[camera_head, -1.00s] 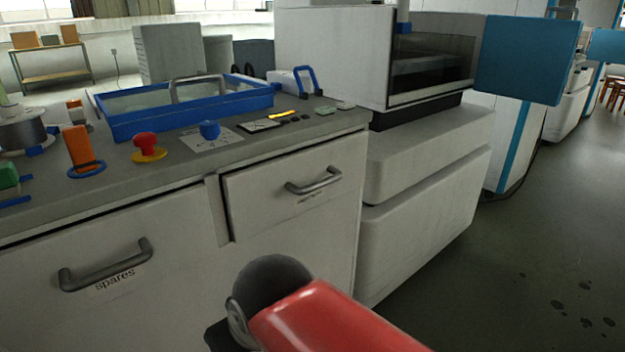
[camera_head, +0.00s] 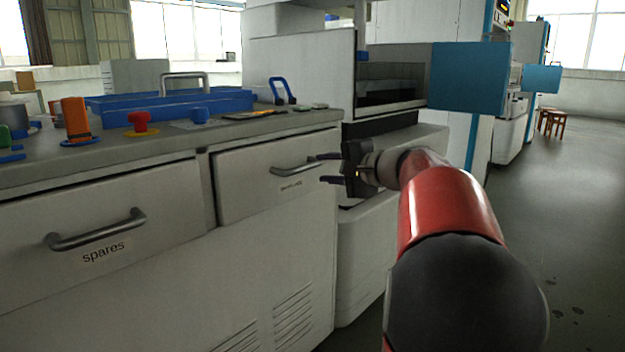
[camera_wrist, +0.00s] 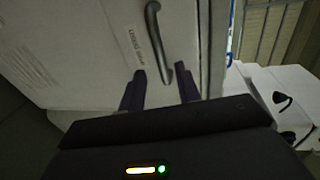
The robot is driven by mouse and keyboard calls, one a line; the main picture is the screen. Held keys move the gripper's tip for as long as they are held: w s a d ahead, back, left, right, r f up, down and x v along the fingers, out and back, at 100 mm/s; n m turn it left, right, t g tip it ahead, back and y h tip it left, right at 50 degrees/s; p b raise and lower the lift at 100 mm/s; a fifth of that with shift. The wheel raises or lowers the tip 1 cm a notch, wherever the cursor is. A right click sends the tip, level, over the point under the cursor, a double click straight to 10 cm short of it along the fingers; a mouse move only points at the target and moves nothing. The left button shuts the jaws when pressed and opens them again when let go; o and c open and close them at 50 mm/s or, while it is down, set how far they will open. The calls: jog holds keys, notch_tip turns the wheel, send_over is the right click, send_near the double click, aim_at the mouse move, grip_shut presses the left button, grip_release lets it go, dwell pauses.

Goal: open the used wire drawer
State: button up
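The right drawer (camera_head: 240,190) of the bench is shut in the head view, with a grey bar handle (camera_head: 293,169) and a small label (camera_head: 291,186) too small to read there. In the wrist view its label (camera_wrist: 134,46) is rotated and hard to read. My gripper (camera_head: 325,169) is open at the right end of this handle, its fingers pointing left. In the wrist view the handle (camera_wrist: 155,35) runs down to between the tips of my gripper (camera_wrist: 161,80), which stand apart on either side of its end. I cannot tell whether they touch it.
The left drawer (camera_head: 170,205), labelled "spares", is shut with its own handle (camera_head: 95,230). The bench top (camera_head: 60,165) holds a blue tray (camera_head: 115,118), a red button (camera_head: 139,121) and small parts. A machine (camera_head: 390,85) stands behind on the right. The floor (camera_head: 560,230) at right is clear.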

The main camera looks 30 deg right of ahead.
aim_at(306, 168)
jog(key=x, duration=0.7)
jog(key=shift+w+a, duration=0.2)
jog(key=shift+c, duration=0.3)
grip_shut()
